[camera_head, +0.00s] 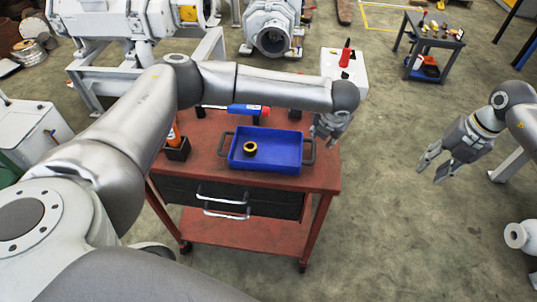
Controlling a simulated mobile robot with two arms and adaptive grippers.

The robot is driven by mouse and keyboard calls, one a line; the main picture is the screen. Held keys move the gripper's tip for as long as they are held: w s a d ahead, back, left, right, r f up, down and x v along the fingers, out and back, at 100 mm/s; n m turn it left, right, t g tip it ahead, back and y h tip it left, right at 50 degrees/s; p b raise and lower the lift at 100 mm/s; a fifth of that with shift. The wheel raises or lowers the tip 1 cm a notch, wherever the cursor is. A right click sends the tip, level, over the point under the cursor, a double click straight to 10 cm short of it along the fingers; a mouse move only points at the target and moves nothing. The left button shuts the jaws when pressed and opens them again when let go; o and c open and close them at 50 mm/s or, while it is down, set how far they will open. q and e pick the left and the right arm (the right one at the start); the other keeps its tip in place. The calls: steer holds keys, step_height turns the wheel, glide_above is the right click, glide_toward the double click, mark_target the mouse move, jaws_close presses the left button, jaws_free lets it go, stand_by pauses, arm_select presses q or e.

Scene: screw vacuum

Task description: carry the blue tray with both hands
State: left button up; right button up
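The blue tray (283,159) lies on the red tool cart, with a dark handle at its left end (225,143) and another at its right end (309,152). A yellow and black ring-shaped part (250,149) sits inside it. My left gripper (325,135) reaches across above the cart and points down near the tray's right handle. Its fingers look spread, with nothing visible between them. My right gripper (433,171) is open and empty, over the floor to the right of the cart, well apart from the tray.
The red cart (240,239) has a dark drawer with silver handles. On its top stand a black holder (177,149) with an orange-handled tool and a blue and red item (248,110) behind the tray. A white box with a red-tipped item (345,61) stands behind.

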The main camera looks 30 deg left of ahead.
step_height(320, 180, up, 6)
steer(key=shift+d, duration=0.4)
stand_by(0.3)
